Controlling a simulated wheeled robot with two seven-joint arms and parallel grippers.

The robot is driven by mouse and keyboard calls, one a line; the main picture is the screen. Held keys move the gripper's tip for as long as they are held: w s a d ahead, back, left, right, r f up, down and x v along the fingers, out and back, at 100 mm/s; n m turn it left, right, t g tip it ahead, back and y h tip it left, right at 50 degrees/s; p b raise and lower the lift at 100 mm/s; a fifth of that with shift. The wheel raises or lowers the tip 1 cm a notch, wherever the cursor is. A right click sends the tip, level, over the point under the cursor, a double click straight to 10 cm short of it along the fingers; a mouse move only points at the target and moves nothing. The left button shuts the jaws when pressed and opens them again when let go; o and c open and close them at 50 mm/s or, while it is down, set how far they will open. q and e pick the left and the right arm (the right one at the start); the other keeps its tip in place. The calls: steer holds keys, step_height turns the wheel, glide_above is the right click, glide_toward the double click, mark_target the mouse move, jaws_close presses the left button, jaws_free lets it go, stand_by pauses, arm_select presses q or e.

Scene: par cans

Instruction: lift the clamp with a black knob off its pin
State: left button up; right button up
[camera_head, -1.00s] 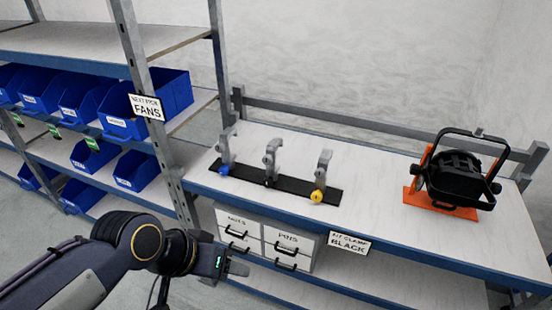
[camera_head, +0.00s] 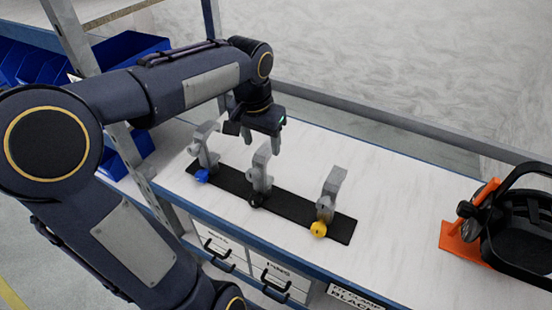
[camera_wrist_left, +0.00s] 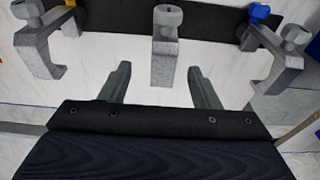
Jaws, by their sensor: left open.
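The grey clamp with a black knob (camera_head: 261,172) stands upright in the middle of a black strip (camera_head: 230,182). A blue-knobbed clamp (camera_head: 206,150) stands to its left and a yellow-knobbed clamp (camera_head: 330,196) to its right. My left gripper (camera_head: 262,147) is open and empty, pointing down at the top of the middle clamp, on its far side. In the left wrist view the middle clamp (camera_wrist_left: 166,45) shows between the two fingertips (camera_wrist_left: 159,67), with a gap on each side; its knob and pin are not clear there. I cannot tell the exact height difference.
The outer clamps stand close on either side. A black lamp on an orange stand (camera_head: 463,240) is at the right of the white bench (camera_head: 390,215). A rail runs along the back. Blue bins (camera_head: 125,150) and a shelf post are at the left. Drawers sit below.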

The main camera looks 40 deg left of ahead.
mark_target(262, 154)
arm_select(q)
steer(key=shift+w+f, duration=0.2)
steer(key=shift+f, duration=0.25)
steer(key=f, duration=0.6)
steer(key=shift+w+a+f+p, duration=0.3)
steer(key=shift+w+f, duration=0.05)
steer(key=shift+c, duration=0.3)
jaws_close()
